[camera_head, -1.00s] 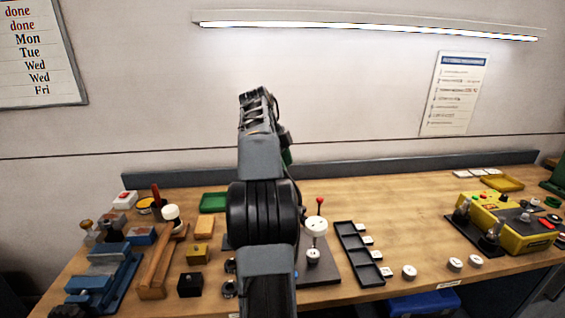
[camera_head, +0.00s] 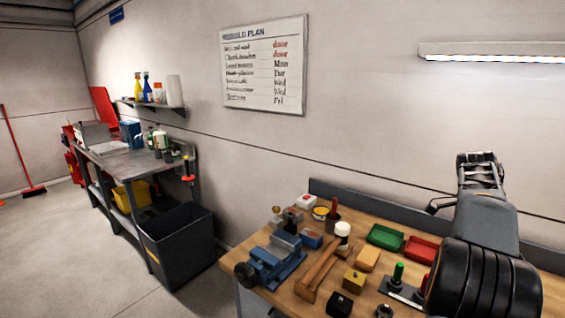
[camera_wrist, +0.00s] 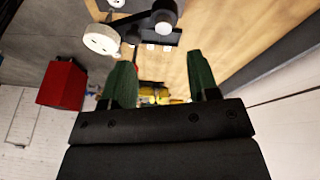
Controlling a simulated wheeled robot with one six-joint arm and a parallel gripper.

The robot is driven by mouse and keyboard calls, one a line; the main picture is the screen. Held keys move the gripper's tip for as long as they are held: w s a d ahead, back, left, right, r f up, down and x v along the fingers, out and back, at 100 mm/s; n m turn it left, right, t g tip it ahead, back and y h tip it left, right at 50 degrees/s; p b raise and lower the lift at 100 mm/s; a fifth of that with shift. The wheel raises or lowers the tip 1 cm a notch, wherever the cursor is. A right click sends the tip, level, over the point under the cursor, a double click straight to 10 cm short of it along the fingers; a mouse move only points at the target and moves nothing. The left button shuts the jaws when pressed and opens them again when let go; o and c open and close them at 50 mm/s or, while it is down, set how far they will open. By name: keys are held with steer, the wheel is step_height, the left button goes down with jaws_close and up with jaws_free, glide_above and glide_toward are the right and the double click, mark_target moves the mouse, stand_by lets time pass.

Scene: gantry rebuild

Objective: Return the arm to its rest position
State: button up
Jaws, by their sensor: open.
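My arm is raised at the right of the head view, above the wooden bench (camera_head: 235,262). My gripper (camera_wrist: 163,85) shows in the wrist view with its two green fingers spread apart and nothing between them. In the head view the gripper's fingers are hidden and only the dark upper arm end shows. In the wrist view a white round disc (camera_wrist: 101,39) on a dark stand lies beyond the left finger, apart from it. A red box (camera_wrist: 62,84) is farther left.
The bench holds a blue vise (camera_head: 275,262), a mallet (camera_head: 318,268), a green tray (camera_head: 385,237), a red tray (camera_head: 421,250) and small blocks. A grey side bench (camera_head: 125,158) and a black bin (camera_head: 178,240) stand left. Floor (camera_head: 60,260) at front left is clear.

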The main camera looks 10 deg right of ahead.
steer(key=w+a+f+n+t, duration=0.2)
steer(key=w+a+f+n, duration=0.15)
steer(key=a+n, duration=0.5)
steer(key=w+a+f+n+t, duration=0.2)
steer(key=a+f+n, duration=0.2)
steer(key=a+n, duration=0.45)
steer(key=s+a+f+n+t, duration=0.1)
steer(key=s+a+f+n, duration=0.1)
steer(key=a, duration=0.9)
steer(key=s+a+f+n+t+y, duration=0.1)
steer(key=s+a+n, duration=0.3)
steer(key=a, duration=0.7)
steer(key=shift+s+a+f+n+t+y, duration=0.25)
steer(key=shift+s+f+n+t, duration=0.2)
steer(key=shift+f+n, duration=0.35)
steer(key=shift+w+a+r+n, duration=0.1)
steer(key=shift+a+r+n, duration=0.2)
steer(key=shift+a+r, duration=0.1)
steer(key=shift+c, duration=0.4)
